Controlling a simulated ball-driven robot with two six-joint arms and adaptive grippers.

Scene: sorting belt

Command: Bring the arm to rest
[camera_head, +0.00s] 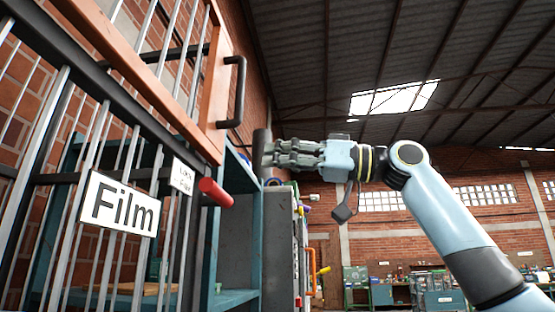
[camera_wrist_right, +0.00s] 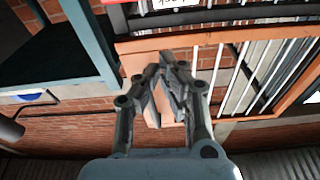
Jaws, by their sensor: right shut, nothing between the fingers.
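My right arm (camera_head: 445,210) comes in from the lower right of the head view and is raised. Its right gripper (camera_head: 268,152) points left, with its tips near the dark end of a post or bar behind them. In the right wrist view the right gripper (camera_wrist_right: 160,62) is shut and empty, its fingers close together in front of an orange frame and brick wall. I cannot tell from these views whether the fingertips touch anything. My left gripper does not show in either view.
A barred cage with a "Film" sign (camera_head: 119,206) fills the left. Its orange-framed door (camera_head: 216,90) has a black handle (camera_head: 235,92), and a red knob (camera_head: 215,192) sticks out below. Blue shelving (camera_head: 232,240) stands behind. The space under the roof is open; benches stand far back.

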